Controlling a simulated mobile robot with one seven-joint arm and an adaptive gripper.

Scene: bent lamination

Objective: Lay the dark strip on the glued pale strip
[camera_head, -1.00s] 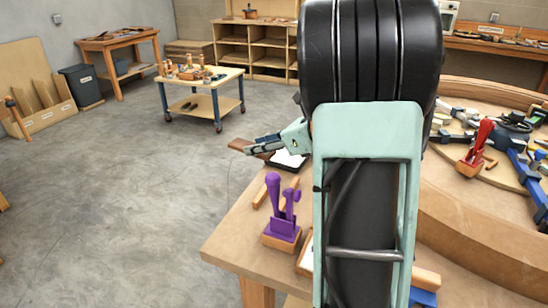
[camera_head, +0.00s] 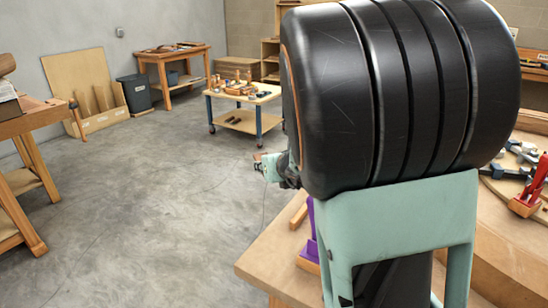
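My gripper (camera_head: 265,167) shows small at the left of my arm, out past the workbench's far-left side. A small brown end of the dark strip (camera_head: 258,157) shows at its fingertips, and the fingers look shut on it. Most of the strip is hidden or seen end-on. I cannot make out the glued pale strip; my arm covers much of the workbench (camera_head: 262,262).
A purple clamp (camera_head: 311,235) and a wooden piece (camera_head: 299,217) are on the workbench beside my arm. A curved wooden form and a red clamp (camera_head: 532,190) are at right. A wheeled table (camera_head: 243,97) stands farther back. Another wooden bench (camera_head: 22,122) is at left. Grey floor between is clear.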

